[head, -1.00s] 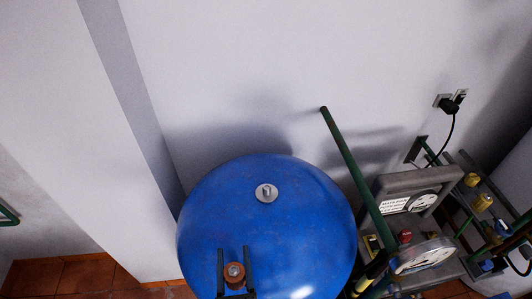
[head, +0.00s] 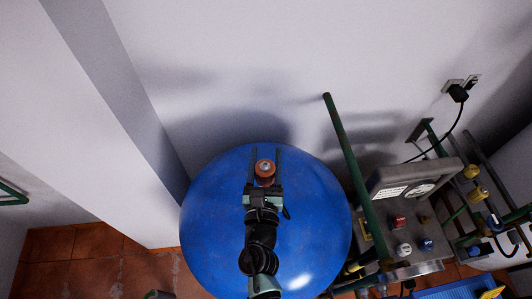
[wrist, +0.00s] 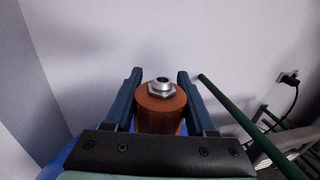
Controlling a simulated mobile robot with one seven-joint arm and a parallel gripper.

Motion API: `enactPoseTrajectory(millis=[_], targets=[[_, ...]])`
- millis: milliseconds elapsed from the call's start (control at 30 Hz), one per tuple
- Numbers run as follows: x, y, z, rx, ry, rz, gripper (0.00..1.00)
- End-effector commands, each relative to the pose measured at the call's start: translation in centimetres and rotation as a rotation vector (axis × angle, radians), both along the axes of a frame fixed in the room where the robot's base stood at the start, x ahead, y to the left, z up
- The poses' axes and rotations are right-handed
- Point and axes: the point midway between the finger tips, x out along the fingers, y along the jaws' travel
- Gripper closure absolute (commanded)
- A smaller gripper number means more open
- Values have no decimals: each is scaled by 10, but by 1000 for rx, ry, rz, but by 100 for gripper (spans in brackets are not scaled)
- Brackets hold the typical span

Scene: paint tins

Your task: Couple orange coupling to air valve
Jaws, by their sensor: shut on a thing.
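The orange coupling (head: 265,178), a short cylinder with a silver hex fitting on top, is held upright between the fingers of my gripper (head: 266,160). In the wrist view the orange coupling (wrist: 160,115) sits between both fingers of my gripper (wrist: 160,82), its silver fitting facing up. My gripper is shut on it, over the upper part of the blue tank (head: 310,220). The air valve is not visible now; the coupling and gripper cover that part of the tank. I cannot tell whether the coupling touches the valve.
A green pole (head: 350,165) rises just right of the tank. Right of it stands a grey panel (head: 415,175) with a dial and coloured knobs, with pipes beyond. A white pillar (head: 90,130) stands left; the wall (head: 230,60) behind is bare.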

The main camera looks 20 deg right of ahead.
Motion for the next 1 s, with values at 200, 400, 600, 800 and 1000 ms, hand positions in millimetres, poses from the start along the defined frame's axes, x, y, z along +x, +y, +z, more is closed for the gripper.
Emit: enactPoseTrajectory(millis=[200, 400, 600, 800, 1000], targets=[[0, 0, -6, 0, -1, 0, 84], [0, 0, -22, 0, -1, 0, 84], [0, 0, -42, 0, -1, 0, 84], [0, 0, -56, -1, -2, 0, 84], [0, 0, -58, -1, -2, 0, 84]])
